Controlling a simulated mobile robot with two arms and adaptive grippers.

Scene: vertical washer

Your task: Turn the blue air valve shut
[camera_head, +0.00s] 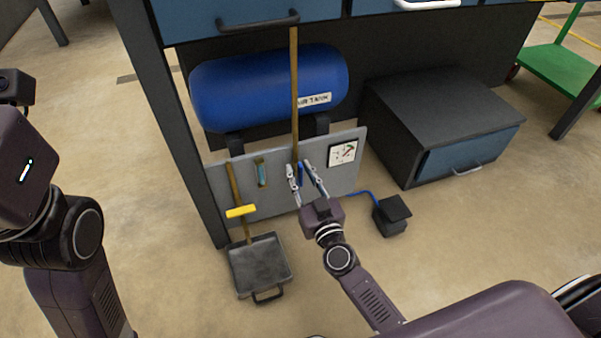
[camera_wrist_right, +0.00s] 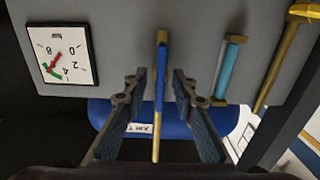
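A blue valve lever (camera_head: 300,174) is at the grey panel under the blue tank. It stands upright in the head view. In the right wrist view the blue lever (camera_wrist_right: 160,75) runs lengthwise between the fingers, in line with a thin wooden stick. My right gripper (camera_head: 299,168) is open at the panel, one finger on each side of the lever. The right wrist view shows gaps between the fingers (camera_wrist_right: 158,88) and the lever. My left arm is at the left of the head view; its gripper fingers are not visible.
A teal handle with brass ends (camera_head: 261,172) and a pressure gauge (camera_head: 343,153) are on the panel. The wooden stick (camera_head: 294,90) rises before the blue tank (camera_head: 260,85). A dustpan (camera_head: 260,265), a black pedal box (camera_head: 391,214) and a drawer cabinet (camera_head: 440,110) are nearby.

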